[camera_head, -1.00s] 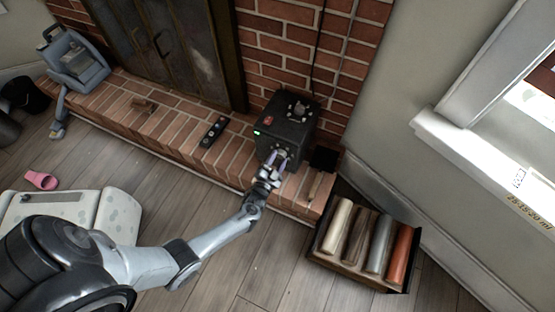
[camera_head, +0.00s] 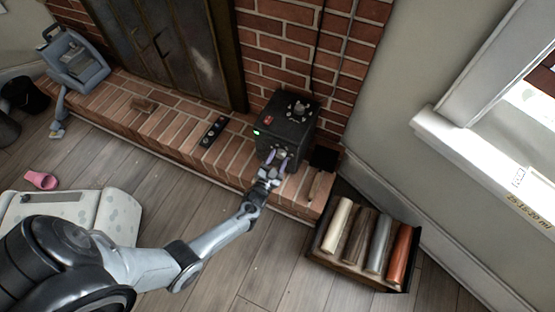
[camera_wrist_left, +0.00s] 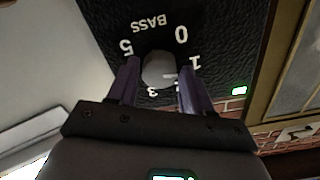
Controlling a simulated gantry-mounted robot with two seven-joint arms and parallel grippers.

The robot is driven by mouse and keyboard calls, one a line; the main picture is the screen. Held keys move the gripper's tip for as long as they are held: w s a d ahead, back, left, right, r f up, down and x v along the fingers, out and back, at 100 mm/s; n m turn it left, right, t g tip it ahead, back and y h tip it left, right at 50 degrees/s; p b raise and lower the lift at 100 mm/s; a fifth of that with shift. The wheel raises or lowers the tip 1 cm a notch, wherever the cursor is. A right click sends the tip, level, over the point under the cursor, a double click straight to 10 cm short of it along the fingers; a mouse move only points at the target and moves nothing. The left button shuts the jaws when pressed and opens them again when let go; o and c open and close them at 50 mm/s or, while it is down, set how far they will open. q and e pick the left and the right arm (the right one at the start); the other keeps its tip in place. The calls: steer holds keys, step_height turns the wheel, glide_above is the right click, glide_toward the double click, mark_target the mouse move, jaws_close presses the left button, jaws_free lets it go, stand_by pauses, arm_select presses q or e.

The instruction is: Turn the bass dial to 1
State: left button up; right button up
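The bass dial (camera_wrist_left: 158,70) is a round pale knob on the front of a black speaker box (camera_head: 288,126). In the left wrist view the word BASS and the numerals appear upside down around it, with 0, 1, 3 and 5 readable. A short white mark on the dial points right, roughly between 1 and the hidden 2. My left gripper (camera_head: 276,163) is just in front of the speaker. Its purple fingers (camera_wrist_left: 160,82) stand apart on both sides of the dial; contact cannot be made out. My right gripper is not in view.
The speaker stands on the brick hearth (camera_head: 180,130). A remote (camera_head: 213,131) lies to its left. A black crate (camera_head: 330,258) of colored rolls stands on the floor to the right, and a small dark block (camera_head: 323,158) lies beside the speaker.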

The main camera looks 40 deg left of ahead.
arm_select(q)
steer(key=shift+o, duration=1.4)
steer(key=shift+s+d+r+p, duration=0.15)
steer(key=shift+s+p, duration=0.25)
steer(key=shift+s, duration=0.2)
steer(key=p+v, duration=0.3)
steer(key=v, duration=0.6)
steer(key=shift+s, duration=0.3)
steer(key=shift+d, duration=0.1)
